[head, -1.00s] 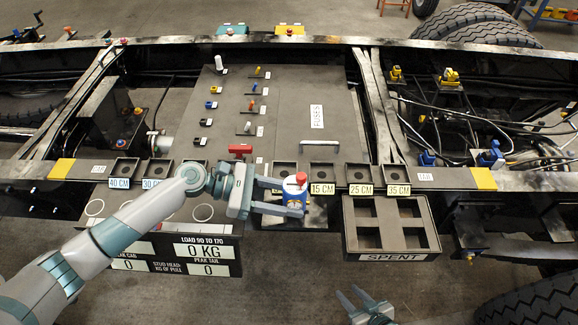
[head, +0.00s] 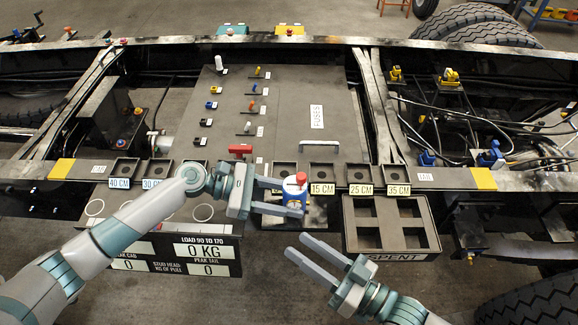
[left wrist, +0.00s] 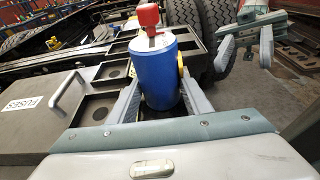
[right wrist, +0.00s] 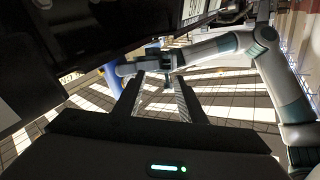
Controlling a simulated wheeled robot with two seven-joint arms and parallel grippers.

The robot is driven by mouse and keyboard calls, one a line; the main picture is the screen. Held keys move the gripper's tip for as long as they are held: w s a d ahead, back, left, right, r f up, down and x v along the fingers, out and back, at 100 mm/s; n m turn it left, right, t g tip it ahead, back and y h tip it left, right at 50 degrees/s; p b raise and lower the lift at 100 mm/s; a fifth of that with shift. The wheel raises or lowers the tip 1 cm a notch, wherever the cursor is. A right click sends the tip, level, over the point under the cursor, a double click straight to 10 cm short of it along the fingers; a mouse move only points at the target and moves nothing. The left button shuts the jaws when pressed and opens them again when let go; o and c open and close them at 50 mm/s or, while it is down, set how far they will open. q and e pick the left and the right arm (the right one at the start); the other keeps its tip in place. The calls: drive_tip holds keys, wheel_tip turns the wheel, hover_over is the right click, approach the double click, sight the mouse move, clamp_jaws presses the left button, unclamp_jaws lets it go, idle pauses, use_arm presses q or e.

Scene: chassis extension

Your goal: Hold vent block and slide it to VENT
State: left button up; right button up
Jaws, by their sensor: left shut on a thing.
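A blue cylinder (head: 294,196) with a red top (head: 301,177) stands upright at the front rail, near the 15 CM label. In the left wrist view the blue cylinder (left wrist: 160,78) is between the two fingers, with a red T-shaped handle (left wrist: 149,18) above it. My left gripper (head: 284,198) is shut on this cylinder. My right gripper (head: 300,248) is open and empty, in front of and below the rail, apart from the cylinder. In the right wrist view its fingers are spread with nothing held. No VENT label is readable, and I cannot tell which part is the vent block.
A dark panel marked FUSES (head: 335,140) lies behind the rail, with a red block (head: 240,150) near its front edge. The SPENT tray (head: 356,240) hangs at right, close to my right gripper. A load display board (head: 160,262) hangs at left.

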sight(297, 175)
drive_tip(key=w+d+r+n+t+h, duration=0.2)
drive_tip(key=w+d+r, duration=0.2)
drive_tip(key=w+r, duration=0.3)
drive_tip(key=shift+w+d+r, duration=0.2)
drive_tip(key=shift+w+r, duration=0.15)
drive_tip(key=shift+r, duration=0.15)
drive_tip(key=shift+a, duration=0.1)
drive_tip(key=x, duration=1.2)
drive_tip(key=shift+w+f, duration=0.1)
drive_tip(key=shift+f, duration=0.05)
clamp_jaws()
